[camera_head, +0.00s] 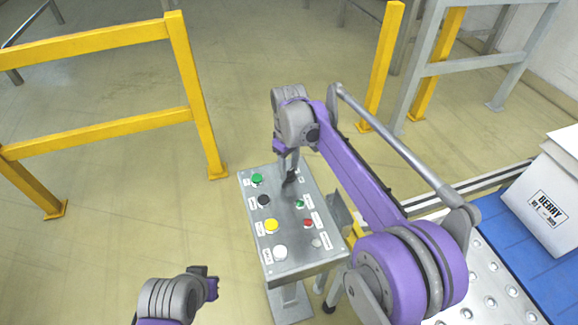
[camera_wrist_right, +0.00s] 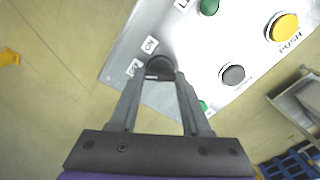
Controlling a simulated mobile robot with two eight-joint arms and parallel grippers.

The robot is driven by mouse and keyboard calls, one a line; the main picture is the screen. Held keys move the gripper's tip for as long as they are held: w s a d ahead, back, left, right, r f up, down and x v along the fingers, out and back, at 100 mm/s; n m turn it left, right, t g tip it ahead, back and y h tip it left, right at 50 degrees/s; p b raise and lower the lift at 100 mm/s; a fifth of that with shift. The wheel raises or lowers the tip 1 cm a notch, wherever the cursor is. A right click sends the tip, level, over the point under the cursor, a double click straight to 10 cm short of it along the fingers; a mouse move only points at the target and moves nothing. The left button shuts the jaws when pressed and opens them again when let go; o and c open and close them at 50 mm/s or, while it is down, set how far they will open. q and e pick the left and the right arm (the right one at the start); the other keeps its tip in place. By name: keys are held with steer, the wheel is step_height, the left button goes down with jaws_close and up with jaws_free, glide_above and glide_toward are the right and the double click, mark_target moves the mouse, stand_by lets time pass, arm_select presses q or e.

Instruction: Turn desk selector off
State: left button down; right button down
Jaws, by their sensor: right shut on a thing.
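The desk selector is a round black knob (camera_wrist_right: 160,66) on the grey metal control panel (camera_head: 303,257). In the wrist view it sits between the fingertips of my right gripper (camera_wrist_right: 153,78), which is shut on it. Two small labels lie beside the knob; one (camera_wrist_right: 149,45) reads ON, the other is too blurred to read. In the head view my right gripper (camera_head: 289,180) reaches down to the far part of the panel and hides the knob. My left gripper (camera_head: 208,283) is at the lower left, away from the panel; its jaws are unclear.
Beside the selector are a black button (camera_head: 264,200), a green button (camera_head: 257,179), a yellow button (camera_head: 271,225), a white button (camera_head: 281,252) and a red button (camera_head: 308,223). Yellow railings (camera_head: 100,130) stand behind. A conveyor with a white box (camera_head: 548,205) is at right.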

mark_target(290, 171)
stand_by(0.4)
steer(key=shift+c, duration=1.8)
jaws_free()
step_height(290, 171, up, 11)
steer(key=p, duration=0.1)
steer(key=shift+f, duration=0.1)
steer(key=s+d+m+t, duration=0.3)
steer(key=s+d+m, duration=0.1)
steer(key=s+d, duration=0.75)
steer(key=s+d+f+m+t, duration=0.1)
steer(key=s+d+f+m, duration=0.1)
steer(key=s+f, duration=0.4)
steer(key=s+d+f+m+t+p, duration=0.1)
steer(key=s+d+f+m, duration=0.2)
steer(key=s+f, duration=0.3)
steer(key=s+d, duration=0.1)
steer(key=s, duration=0.4)
steer(key=shift+s+d+f+m, duration=0.15)
steer(key=shift+s+f+m, duration=0.05)
steer(key=shift+f+m, duration=0.15)
